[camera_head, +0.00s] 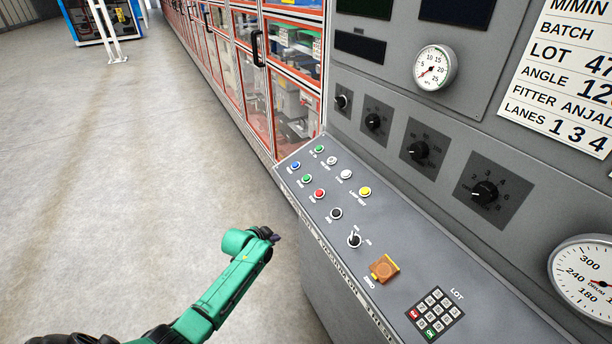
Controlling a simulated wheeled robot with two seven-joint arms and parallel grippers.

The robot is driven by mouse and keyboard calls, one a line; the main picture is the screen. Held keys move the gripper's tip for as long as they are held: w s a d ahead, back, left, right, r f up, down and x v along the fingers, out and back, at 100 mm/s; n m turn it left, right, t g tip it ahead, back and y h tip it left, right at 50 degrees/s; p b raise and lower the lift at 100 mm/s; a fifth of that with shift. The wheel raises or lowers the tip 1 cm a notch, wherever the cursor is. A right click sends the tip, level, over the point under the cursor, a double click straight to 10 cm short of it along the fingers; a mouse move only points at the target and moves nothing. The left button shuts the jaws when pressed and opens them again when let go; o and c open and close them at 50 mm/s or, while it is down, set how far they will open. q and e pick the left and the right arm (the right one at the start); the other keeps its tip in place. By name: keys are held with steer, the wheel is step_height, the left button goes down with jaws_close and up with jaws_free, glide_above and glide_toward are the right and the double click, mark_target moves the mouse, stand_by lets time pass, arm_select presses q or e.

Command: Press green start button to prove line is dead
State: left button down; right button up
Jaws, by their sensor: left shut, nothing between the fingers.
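Two green buttons show on the sloped grey control panel (395,235): one green button (318,149) at its far end, and another green button (306,179) nearer, between a blue button (296,165) and a red button (319,194). Their labels are too small to read, so I cannot tell which is the start button. My left gripper (272,237), on a green arm, is shut and empty. In the picture it is left of the panel's front edge and below the buttons, apart from them. My right gripper is not in view.
White buttons (346,174), a yellow button (365,191), a black toggle switch (354,239), an orange-covered control (384,268) and a keypad (434,313) share the panel. Dials and gauges (434,68) are on the upright face behind. Open floor (130,180) lies to the left.

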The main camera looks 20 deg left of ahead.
arm_select(q)
steer(key=w+r, duration=0.2)
steer(key=r, duration=0.2)
steer(key=w+r+m+t, duration=0.1)
steer(key=w+r, duration=0.1)
steer(key=r, duration=0.3)
steer(key=w+r+t+p, duration=0.1)
steer(key=w+r, duration=0.1)
steer(key=r, duration=0.3)
steer(key=shift+w+d+r+m+h, duration=0.1)
steer(key=shift+d+r+m+h, duration=0.1)
steer(key=shift+m+h, duration=0.15)
steer(key=m+t+h, duration=0.2)
glide_toward(306, 178)
steer(key=w+a+r, duration=0.1)
steer(key=w+r, duration=0.3)
steer(key=r, duration=0.4)
steer(key=shift+a+f+y+p, duration=0.15)
steer(key=shift+y+p, duration=0.1)
steer(key=shift+p, duration=0.2)
steer(key=f+b, duration=0.2)
steer(key=w+d+f+b, duration=0.1)
steer(key=f+b, duration=0.2)
steer(key=w+d+f+b, duration=0.1)
steer(key=f+b, duration=0.1)
steer(key=shift+w+f, duration=0.2)
steer(key=shift+f, duration=0.05)
steer(key=shift+w+f+b, duration=0.15)
steer(key=shift+f+b, duration=0.15)
steer(key=shift+f, duration=0.05)
